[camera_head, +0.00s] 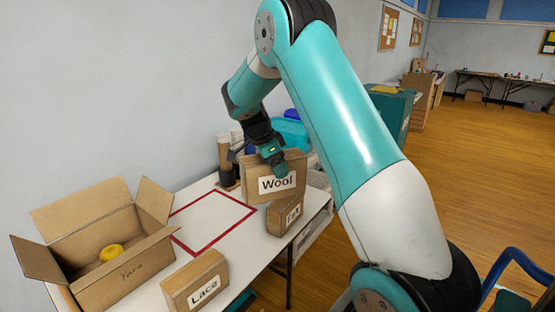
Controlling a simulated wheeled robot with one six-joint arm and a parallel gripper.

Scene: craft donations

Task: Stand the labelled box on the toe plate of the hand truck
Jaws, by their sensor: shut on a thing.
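A brown cardboard box labelled "Wool" (258,166) is upright at the right part of the white table (228,247). My gripper (271,156) comes down on its top edge from above and is shut on it; the fingertips are partly hidden. The Wool box overlaps the upper part of another brown box (279,222), whose label is partly covered. I cannot tell whether the Wool box touches that box or the table. A bent blue tube (514,252) stands at the lower right; I cannot tell whether it belongs to the hand truck. No toe plate is visible.
A box labelled "Lace" (183,281) stands at the table's front. An open carton marked "Yarn" (148,253) with a yellow item (111,252) is at left. A red outline (176,239) marks bare tabletop. Wooden floor (470,170) is open at right.

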